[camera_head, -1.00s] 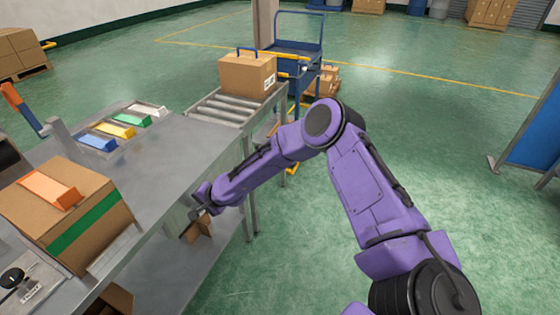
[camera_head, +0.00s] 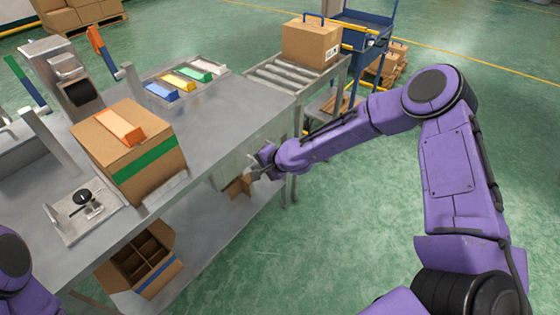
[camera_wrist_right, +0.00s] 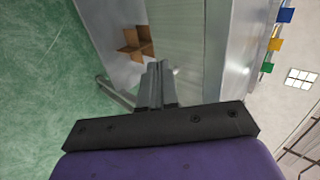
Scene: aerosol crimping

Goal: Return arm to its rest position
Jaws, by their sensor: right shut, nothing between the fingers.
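My right arm (camera_head: 440,170) is purple and reaches in from the lower right, bent at a high elbow. Its gripper (camera_head: 258,176) is beside the right edge of the metal table (camera_head: 215,120), near the table's side panel. In the right wrist view the gripper's fingers (camera_wrist_right: 155,85) are together and hold nothing. A part of my left arm (camera_head: 22,275) shows at the lower left; its gripper is out of view.
A carton with a green band (camera_head: 150,170) stands on the table. A brown cardboard divider (camera_wrist_right: 135,43) is close by the right gripper. A roller conveyor (camera_head: 285,75) carries another carton (camera_head: 311,42). A divided box (camera_head: 150,255) sits below. Green floor at right is clear.

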